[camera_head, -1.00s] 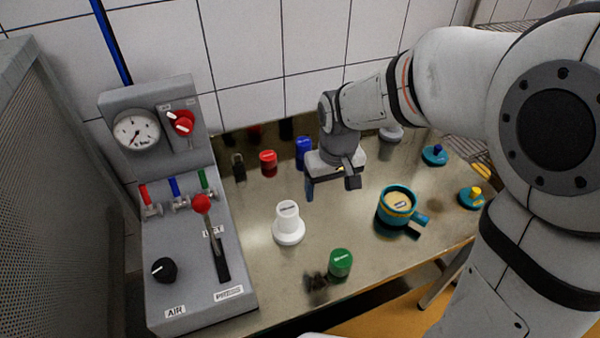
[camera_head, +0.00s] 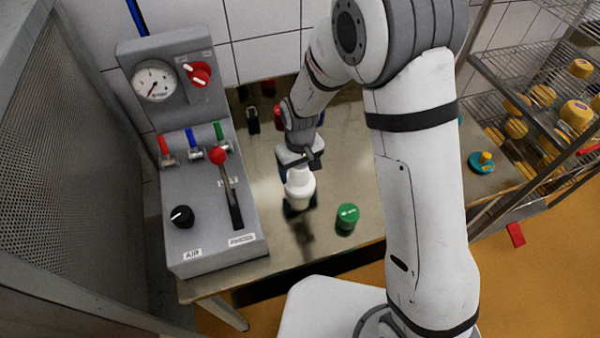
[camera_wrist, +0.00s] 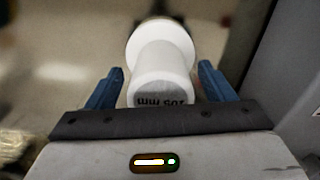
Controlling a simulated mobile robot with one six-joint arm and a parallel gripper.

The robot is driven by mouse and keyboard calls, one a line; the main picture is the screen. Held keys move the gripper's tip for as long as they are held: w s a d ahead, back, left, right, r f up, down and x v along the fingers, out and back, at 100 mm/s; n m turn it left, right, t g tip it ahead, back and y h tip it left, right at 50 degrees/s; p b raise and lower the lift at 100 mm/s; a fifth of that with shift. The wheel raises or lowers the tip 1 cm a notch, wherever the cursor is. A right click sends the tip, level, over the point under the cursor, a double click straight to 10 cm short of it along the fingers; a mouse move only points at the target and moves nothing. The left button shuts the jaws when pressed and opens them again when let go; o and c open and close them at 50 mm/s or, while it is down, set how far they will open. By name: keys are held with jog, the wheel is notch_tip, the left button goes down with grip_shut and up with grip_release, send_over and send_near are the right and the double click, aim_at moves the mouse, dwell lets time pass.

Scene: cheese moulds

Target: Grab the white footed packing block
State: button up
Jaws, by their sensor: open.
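The white footed packing block (camera_head: 299,188) stands upright on the metal table, left of the green block. In the wrist view the white block (camera_wrist: 162,62) shows its wide round foot farther away and its narrower end, marked "105 mm", nearest me. My gripper (camera_head: 300,168) is just above and behind the block in the head view and partly covers its top. In the wrist view my gripper's blue fingers (camera_wrist: 160,85) are open, one on each side of the block's narrow end, with a gap on both sides. The block is not clamped.
A green block (camera_head: 347,216) stands right of the white one. A grey control panel (camera_head: 205,215) with a red-knobbed lever borders the table's left. A red block (camera_head: 278,117) and a dark padlock-like item (camera_head: 252,120) are behind. Wire shelves with yellow cheeses (camera_head: 575,115) stand at right.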

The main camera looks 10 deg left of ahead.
jog(key=shift+f, duration=0.45)
jog(key=c, duration=1.2)
jog(key=shift+c, duration=0.6)
jog(key=shift+r, duration=0.1)
